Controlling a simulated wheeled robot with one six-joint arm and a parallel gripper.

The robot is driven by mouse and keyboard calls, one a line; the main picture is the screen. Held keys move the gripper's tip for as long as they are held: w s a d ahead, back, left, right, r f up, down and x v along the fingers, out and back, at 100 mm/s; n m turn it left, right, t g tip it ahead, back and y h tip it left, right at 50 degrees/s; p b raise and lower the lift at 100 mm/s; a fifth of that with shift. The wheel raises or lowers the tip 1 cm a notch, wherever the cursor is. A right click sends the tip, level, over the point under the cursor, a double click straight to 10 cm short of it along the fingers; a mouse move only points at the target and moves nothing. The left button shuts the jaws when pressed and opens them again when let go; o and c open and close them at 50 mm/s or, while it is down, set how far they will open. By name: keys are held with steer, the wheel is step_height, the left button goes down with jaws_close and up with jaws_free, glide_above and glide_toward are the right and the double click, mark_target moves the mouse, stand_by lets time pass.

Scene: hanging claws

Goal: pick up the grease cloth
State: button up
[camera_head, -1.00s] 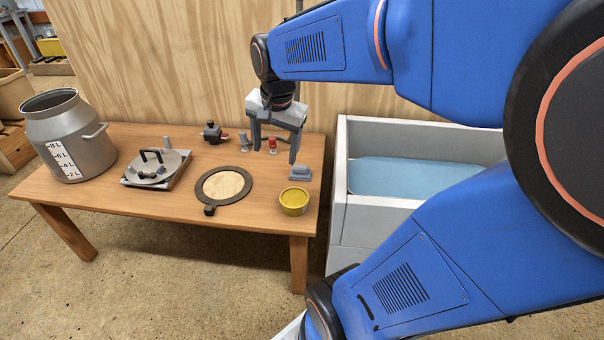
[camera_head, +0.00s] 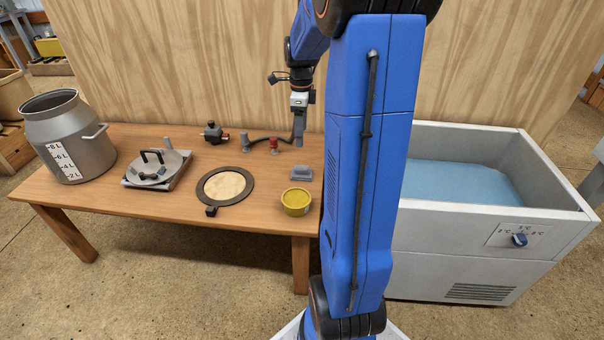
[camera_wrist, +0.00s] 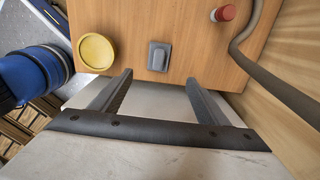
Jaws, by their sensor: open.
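No thing in view is plainly a cloth. The likeliest is a small grey pad with a raised middle (camera_head: 300,174), lying flat on the wooden table near its right end, just behind a yellow tub (camera_head: 296,202). In the wrist view the grey pad (camera_wrist: 158,56) lies beyond the fingertips, roughly centred between them, with the yellow tub (camera_wrist: 96,51) to its left. My gripper (camera_head: 299,138) hangs over the back right part of the table, seen edge-on. In the wrist view my gripper (camera_wrist: 158,77) is open, with nothing between its fingers.
The table (camera_head: 130,200) also bears a ring with a pale disc (camera_head: 225,186), a lidded plate with handles (camera_head: 157,170), a metal can (camera_head: 76,136), a red-topped fitting (camera_head: 274,146) and a hose (camera_wrist: 265,75). A white water trough (camera_head: 470,222) stands right; a wooden wall rises behind.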

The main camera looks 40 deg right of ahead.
mark_target(302, 166)
steer(key=f, duration=1.6)
steer(key=shift+s+f, duration=0.1)
steer(key=shift+s, duration=0.1)
steer(key=c, duration=1.1)
